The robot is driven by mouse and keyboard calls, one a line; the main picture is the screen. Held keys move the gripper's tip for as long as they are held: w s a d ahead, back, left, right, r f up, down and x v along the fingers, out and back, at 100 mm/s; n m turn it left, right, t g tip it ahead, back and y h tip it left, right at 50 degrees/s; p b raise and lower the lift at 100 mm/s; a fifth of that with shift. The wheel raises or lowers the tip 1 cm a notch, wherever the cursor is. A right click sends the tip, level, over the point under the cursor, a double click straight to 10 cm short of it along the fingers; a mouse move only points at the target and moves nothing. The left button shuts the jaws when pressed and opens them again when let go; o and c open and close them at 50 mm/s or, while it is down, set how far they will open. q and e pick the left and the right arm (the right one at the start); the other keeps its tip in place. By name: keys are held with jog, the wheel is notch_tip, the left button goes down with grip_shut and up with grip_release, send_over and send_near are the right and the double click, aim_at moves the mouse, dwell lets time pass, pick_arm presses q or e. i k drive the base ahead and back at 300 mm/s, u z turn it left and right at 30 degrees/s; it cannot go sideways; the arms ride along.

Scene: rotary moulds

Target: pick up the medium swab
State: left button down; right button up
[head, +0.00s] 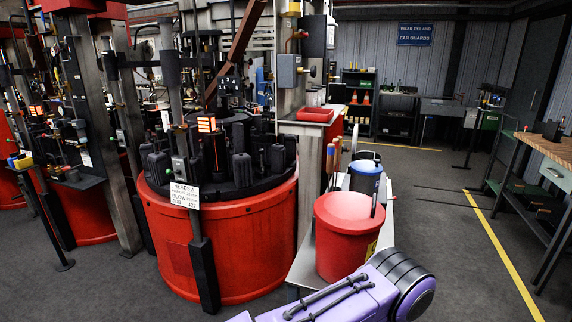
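Several swabs with orange-red and wooden-coloured handles (331,158) stand upright close together at the back of a narrow light-topped bench (305,262), beside the large red machine. I cannot tell which of them is the medium one. A dark thin handle (375,198) also sticks up at the right rim of a red bucket (340,246) on the bench; its lower end is hidden. A purple arm link of mine with a black ribbed joint crosses the bottom of the view in front of the bench. Neither gripper's fingers show.
A blue-rimmed bucket (366,168) stands behind the red bucket. The round red moulding machine (230,243) with black moulds fills the left middle, with a grey post and white sign (184,195) in front. Clear floor with a yellow line (500,255) lies right; a wood-topped workbench (552,147) is beyond.

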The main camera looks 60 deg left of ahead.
aim_at(336, 141)
jog(key=u, duration=1.5)
jog(key=i, duration=1)
